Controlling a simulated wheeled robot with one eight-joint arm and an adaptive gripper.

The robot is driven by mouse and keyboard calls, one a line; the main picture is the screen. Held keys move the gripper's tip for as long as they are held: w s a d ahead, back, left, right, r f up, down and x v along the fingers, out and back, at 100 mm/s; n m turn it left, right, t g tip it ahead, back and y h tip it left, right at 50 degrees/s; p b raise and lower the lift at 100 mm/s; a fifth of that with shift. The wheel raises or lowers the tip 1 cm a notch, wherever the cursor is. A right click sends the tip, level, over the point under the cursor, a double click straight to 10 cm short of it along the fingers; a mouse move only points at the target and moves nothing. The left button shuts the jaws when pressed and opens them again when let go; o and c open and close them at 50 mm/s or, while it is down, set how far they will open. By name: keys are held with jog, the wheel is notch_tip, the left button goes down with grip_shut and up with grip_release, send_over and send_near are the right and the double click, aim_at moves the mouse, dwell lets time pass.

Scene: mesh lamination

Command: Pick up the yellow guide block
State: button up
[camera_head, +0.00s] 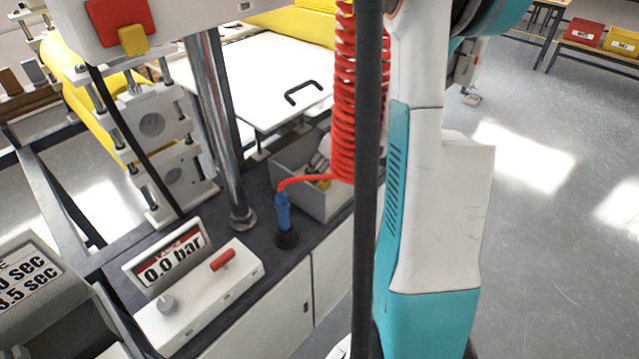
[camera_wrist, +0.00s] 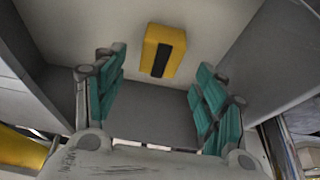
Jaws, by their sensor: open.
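The yellow guide block (camera_wrist: 154,35), with a black stripe down its face, lies against a pale surface in the upper middle of the wrist view. My gripper (camera_wrist: 162,68) is open, with a teal-padded finger on each side. The block shows between and beyond the fingertips, and neither finger visibly touches it. In the head view, a small yellow patch (camera_head: 323,184) shows inside the grey bin; I cannot tell for sure that it is the same block. My arm and the red hose cover part of that area, and my gripper is not clear there.
The grey bin (camera_head: 327,207) stands on the dark bench top behind a blue nozzle (camera_head: 283,219) with a red coiled hose (camera_head: 345,90). A chrome post (camera_head: 222,120) and a control box reading 0.0 bar (camera_head: 205,290) stand left. Open floor lies right.

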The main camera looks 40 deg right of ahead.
jog(key=b+x, duration=0.2)
jog(key=x, duration=0.3)
jog(key=shift+s, duration=0.1)
jog(key=c, duration=1.2)
